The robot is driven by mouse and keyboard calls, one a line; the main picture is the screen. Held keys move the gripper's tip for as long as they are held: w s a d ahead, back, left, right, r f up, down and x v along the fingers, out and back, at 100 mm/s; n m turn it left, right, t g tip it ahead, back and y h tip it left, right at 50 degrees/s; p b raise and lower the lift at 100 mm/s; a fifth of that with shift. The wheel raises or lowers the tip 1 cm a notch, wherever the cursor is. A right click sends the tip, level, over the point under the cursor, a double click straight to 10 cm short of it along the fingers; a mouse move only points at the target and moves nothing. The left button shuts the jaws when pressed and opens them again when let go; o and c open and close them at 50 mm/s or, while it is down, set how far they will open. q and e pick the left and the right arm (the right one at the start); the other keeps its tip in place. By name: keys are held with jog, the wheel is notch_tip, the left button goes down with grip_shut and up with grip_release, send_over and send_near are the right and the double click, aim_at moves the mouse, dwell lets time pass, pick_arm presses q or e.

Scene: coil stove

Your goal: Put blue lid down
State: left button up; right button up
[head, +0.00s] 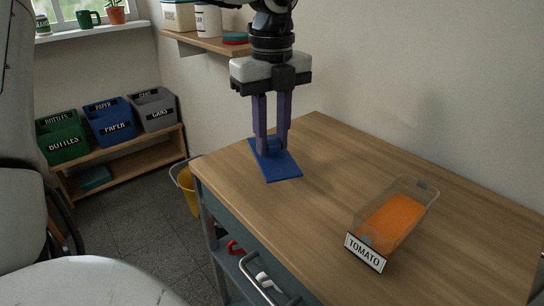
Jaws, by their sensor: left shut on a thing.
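The blue lid (284,168) is a flat blue rectangle at the far left part of the wooden table (330,155). My left gripper (268,150) points straight down with its purple fingers shut on the lid near its middle. The lid looks level and lies at or just above the table top; I cannot tell whether it touches. A clear container (421,193) with orange contents and a TOMATO label stands on the table at the right, without a cover. My right gripper is not in view.
Green (62,140), blue (110,128) and grey (154,113) bins stand on a low rack at the left. A yellow bucket (187,192) is beside the table. A wall shelf (200,41) holds containers behind my gripper. The table's middle is clear.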

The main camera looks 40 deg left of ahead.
aim_at(272, 154)
pick_arm(q)
jog(key=shift+f, duration=2)
jog(key=shift+f+b, duration=0.2)
jog(key=shift+b, duration=0.2)
jog(key=o, duration=1)
jog(key=shift+r, duration=0.1)
jog(key=shift+o, duration=0.2)
notch_tip(272, 154, up, 12)
jog(key=shift+r+p, duration=0.1)
jog(key=shift+p, duration=1.05)
